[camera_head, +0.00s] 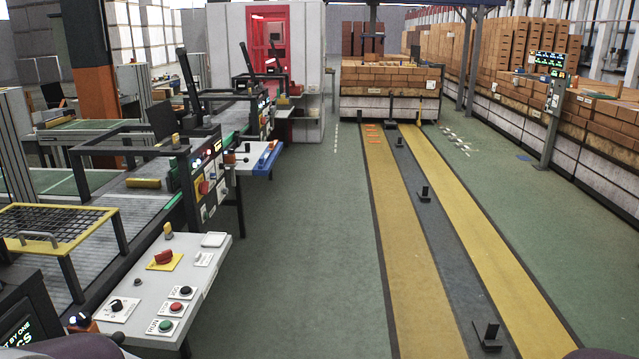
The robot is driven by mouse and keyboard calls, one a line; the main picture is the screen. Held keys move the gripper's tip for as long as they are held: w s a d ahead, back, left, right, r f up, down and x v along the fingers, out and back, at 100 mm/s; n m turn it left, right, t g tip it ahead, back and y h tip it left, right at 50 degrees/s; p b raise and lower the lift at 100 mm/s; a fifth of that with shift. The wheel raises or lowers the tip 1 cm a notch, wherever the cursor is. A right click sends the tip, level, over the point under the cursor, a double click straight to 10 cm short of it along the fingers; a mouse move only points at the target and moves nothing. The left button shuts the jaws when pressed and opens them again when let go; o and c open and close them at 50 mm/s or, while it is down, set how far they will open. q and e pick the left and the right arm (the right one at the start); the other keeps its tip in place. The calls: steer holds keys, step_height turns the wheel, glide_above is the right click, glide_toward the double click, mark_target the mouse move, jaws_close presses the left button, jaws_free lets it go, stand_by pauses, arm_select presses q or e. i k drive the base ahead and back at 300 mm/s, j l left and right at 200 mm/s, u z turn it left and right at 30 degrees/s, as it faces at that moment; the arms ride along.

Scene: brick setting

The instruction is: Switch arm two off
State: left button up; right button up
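A light grey control panel (150,285) stands at the lower left. On it are a red rotary switch (164,257) on a yellow plate, a black knob (117,305) on a white plate, and black (184,292), red (176,307) and green (165,326) push buttons. The label by the green button seems to read RUN. A small yellow-topped switch (168,230) stands at the panel's back edge. I cannot read which control belongs to arm two. Neither gripper can be made out; only dark rounded shapes show at the bottom edge.
A conveyor line with dark frames (130,150) runs behind the panel. An upright panel with lit buttons (205,180) and a blue-edged shelf (262,160) stand farther back. Green floor (300,260) is open right of the panel. Yellow tracks (415,250) lead to stacked bricks (390,80).

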mark_target(204, 186)
steer(key=i+j+z, duration=0.2)
steer(key=i, duration=1.95)
steer(key=i+u, duration=0.35)
steer(key=i+l+u, duration=0.1)
steer(key=i+u, duration=0.2)
steer(key=i, duration=0.2)
steer(key=i+l+u, duration=0.2)
steer(key=i+u, duration=0.15)
steer(key=i+j+u, duration=0.15)
steer(key=i+u, duration=0.2)
steer(key=u, duration=0.15)
steer(key=i+u, duration=0.45)
steer(key=k, duration=0.05)
